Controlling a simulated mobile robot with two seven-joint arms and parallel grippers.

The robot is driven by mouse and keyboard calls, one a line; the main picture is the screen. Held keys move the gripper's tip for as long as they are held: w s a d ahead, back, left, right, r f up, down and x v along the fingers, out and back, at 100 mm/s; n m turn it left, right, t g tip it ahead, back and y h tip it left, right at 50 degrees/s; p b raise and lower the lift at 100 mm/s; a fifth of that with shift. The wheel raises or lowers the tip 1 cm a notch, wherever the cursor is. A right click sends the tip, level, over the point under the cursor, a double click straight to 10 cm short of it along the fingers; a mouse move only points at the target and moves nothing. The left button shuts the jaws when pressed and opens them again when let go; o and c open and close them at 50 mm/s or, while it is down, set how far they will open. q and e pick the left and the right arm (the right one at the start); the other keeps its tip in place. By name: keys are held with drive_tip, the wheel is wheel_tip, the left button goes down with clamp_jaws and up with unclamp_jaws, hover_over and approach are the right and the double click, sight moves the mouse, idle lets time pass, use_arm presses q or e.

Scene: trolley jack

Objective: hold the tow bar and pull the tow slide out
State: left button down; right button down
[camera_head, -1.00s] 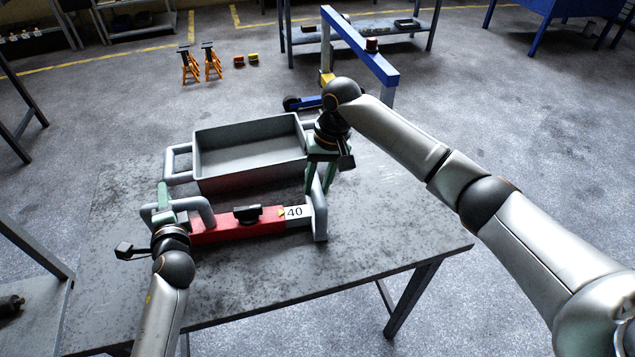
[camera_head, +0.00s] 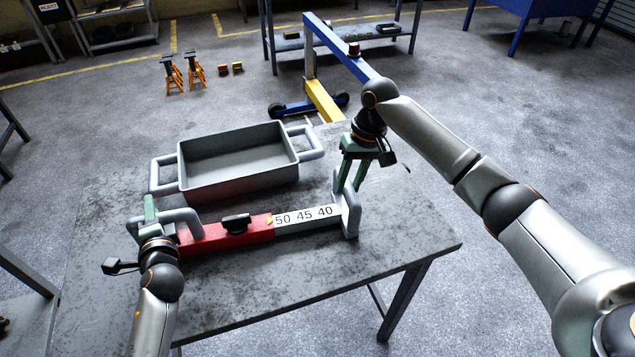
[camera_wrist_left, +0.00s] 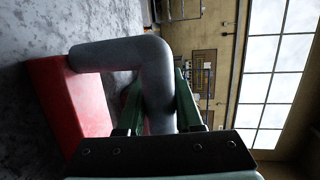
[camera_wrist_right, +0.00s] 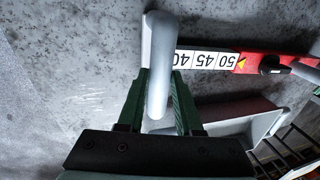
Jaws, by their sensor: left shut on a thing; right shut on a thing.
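The red tow bar (camera_head: 225,233) lies on the table, with a black knob (camera_head: 236,222) on top and a grey handle (camera_head: 190,215) at its left end. My left gripper (camera_head: 150,212) is shut on that handle, which shows between its fingers in the left wrist view (camera_wrist_left: 158,85). The tow slide (camera_head: 304,216) sticks out of the bar's right end and shows a white scale with 50, 45 and 40. A yellow pointer (camera_head: 270,220) sits beside the 50. My right gripper (camera_head: 350,182) is shut on the slide's grey end handle (camera_head: 350,213), also seen in the right wrist view (camera_wrist_right: 161,62).
A grey tray (camera_head: 240,188) with two side handles stands behind the bar on the table (camera_head: 300,270). The front of the table is clear. A blue and yellow hoist (camera_head: 340,45) and orange stands (camera_head: 183,72) are on the floor beyond.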

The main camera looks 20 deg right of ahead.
use_arm(q)
drive_tip(key=shift+a, duration=0.35)
use_arm(e)
drive_tip(key=shift+d, duration=0.2)
drive_tip(key=c, duration=0.9)
unclamp_jaws()
drive_tip(key=o, duration=0.3)
drive_tip(key=shift+a, duration=0.1)
use_arm(q)
drive_tip(key=shift+d, duration=0.1)
use_arm(e)
drive_tip(key=shift+a, duration=0.1)
use_arm(q)
drive_tip(key=shift+d, duration=0.2)
use_arm(e)
drive_tip(key=r, duration=0.4)
drive_tip(key=d+r, duration=0.1)
drive_tip(key=r, duration=0.3)
drive_tip(key=d+r, duration=0.1)
drive_tip(key=r, duration=0.3)
drive_tip(key=shift+s+d, duration=0.1)
drive_tip(key=shift+d, duration=0.05)
drive_tip(key=shift+f, duration=0.1)
use_arm(q)
drive_tip(key=c, duration=0.5)
unclamp_jaws()
